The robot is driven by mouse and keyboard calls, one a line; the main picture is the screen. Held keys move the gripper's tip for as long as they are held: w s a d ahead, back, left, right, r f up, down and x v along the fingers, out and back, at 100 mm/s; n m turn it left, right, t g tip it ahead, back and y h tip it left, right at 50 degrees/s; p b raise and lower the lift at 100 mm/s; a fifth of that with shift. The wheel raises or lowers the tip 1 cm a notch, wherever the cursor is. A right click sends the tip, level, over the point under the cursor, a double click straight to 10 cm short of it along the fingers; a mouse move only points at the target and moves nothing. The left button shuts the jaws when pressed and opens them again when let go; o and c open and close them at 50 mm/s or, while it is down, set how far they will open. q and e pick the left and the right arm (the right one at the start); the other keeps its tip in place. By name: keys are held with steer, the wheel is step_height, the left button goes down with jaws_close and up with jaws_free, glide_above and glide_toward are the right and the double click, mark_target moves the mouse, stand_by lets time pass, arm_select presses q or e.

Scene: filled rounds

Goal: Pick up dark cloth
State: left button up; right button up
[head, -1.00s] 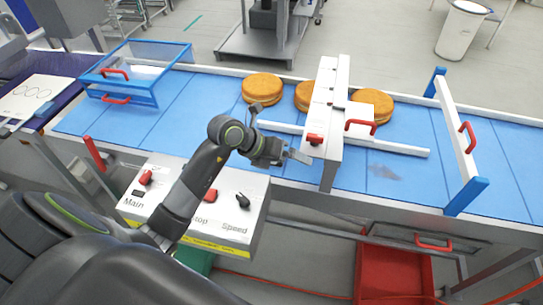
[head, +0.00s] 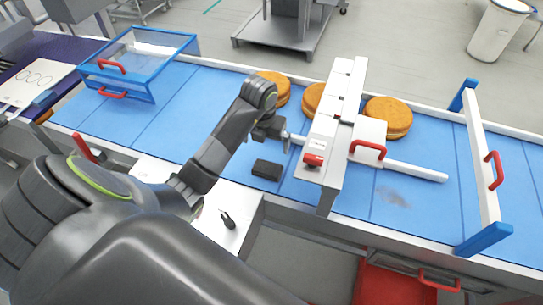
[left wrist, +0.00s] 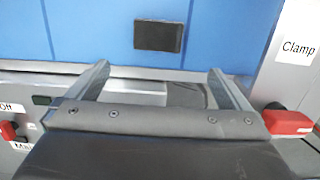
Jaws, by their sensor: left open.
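A dark, flat-looking rectangular piece (head: 267,170), which I take for the dark cloth, lies on the blue conveyor belt near its front edge, left of the white clamp frame. It also shows in the left wrist view (left wrist: 159,36), top centre, beyond my fingers. My left gripper (head: 287,137) is above the belt, just behind and above the cloth in the head view. In the left wrist view the left gripper (left wrist: 160,78) has its two fingers wide apart with nothing between them. The cloth is apart from both fingers. My right gripper is not in view.
The white clamp frame (head: 341,118) with red handles stands right of the gripper. Several round orange cakes (head: 388,117) sit along the belt's far side. A clear blue-framed guard (head: 151,65) is at left, a white-and-blue gate (head: 482,160) at right. A control box (head: 240,215) stands in front.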

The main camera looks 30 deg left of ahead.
arm_select(q)
steer(key=b, duration=0.3)
glide_toward(267, 168)
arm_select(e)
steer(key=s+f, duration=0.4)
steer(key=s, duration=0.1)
arm_select(q)
steer(key=shift+d+f+b, duration=0.2)
steer(key=shift+f+b, duration=0.35)
steer(key=shift+b, duration=0.4)
step_height(267, 168, down, 2)
steer(key=shift+w+f+b, duration=0.2)
steer(key=shift+f+b, duration=0.05)
steer(key=shift+b, duration=0.75)
steer(key=shift+w+a+f, duration=0.1)
steer(key=shift+f, duration=0.2)
steer(key=f+b, duration=0.4)
steer(key=shift+w+a+f, duration=0.15)
steer(key=shift+w+f, duration=0.1)
steer(key=shift+w, duration=0.1)
steer(key=shift+f, duration=0.2)
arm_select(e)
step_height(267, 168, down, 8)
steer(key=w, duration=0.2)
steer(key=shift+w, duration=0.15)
arm_select(q)
steer(key=shift+r, duration=0.1)
steer(key=c, duration=0.8)
